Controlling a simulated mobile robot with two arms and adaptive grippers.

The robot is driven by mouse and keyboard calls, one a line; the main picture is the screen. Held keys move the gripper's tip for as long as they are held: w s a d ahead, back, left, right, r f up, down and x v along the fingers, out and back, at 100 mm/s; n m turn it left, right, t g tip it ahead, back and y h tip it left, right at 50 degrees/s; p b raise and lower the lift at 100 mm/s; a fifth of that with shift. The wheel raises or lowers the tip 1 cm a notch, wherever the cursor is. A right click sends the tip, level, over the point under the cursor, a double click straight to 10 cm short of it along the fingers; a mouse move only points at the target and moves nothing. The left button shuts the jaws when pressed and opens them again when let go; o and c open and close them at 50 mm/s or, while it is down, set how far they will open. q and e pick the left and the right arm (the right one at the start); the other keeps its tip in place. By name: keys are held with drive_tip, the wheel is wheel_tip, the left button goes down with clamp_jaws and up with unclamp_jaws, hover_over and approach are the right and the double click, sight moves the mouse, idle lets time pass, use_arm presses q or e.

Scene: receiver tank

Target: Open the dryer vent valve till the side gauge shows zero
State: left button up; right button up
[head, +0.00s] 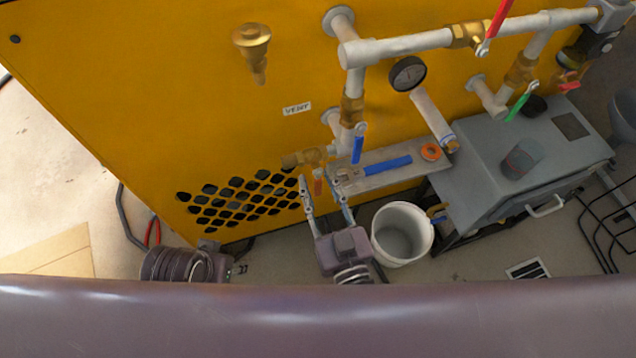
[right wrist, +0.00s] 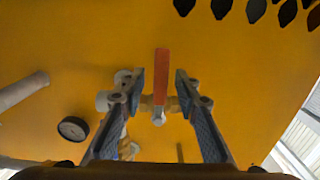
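The vent valve is a small brass valve (head: 308,157) on the yellow panel, below and right of the VENT label (head: 297,109). Its red handle (head: 318,187) hangs down in the head view and also shows in the right wrist view (right wrist: 161,82). My right gripper (head: 324,192) is open, with one finger on each side of the handle and gaps between. A round gauge (head: 408,73) with a pale dial is at upper right; a gauge also shows in the right wrist view (right wrist: 74,128). Its reading is too small to tell. My left gripper's fingers are hidden at lower left.
A narrow shelf (head: 352,186) with a blue-handled wrench (head: 387,163) and an orange ring (head: 430,151) is close right of the valve. A white bucket (head: 402,215) stands on the floor beside my right gripper. A grey box unit (head: 480,165) and pipes are farther right.

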clamp_jaws()
idle(0.6)
use_arm(q)
wheel_tip(320, 180, down, 17)
drive_tip(key=s+g+p, duration=0.1)
drive_tip(key=s+p, duration=0.2)
drive_tip(key=p, duration=0.2)
use_arm(e)
drive_tip(key=shift+s+a+r+m, duration=0.15)
drive_tip(key=shift+a+m, duration=0.35)
drive_tip(key=shift+m, duration=0.7)
drive_tip(key=shift+s+a+r+m, duration=0.15)
drive_tip(key=shift+a+m, duration=0.35)
drive_tip(key=shift+m, duration=0.7)
drive_tip(key=shift+s+a+r+m, duration=0.15)
drive_tip(key=shift+a+m, duration=0.35)
drive_tip(key=shift+m, duration=0.7)
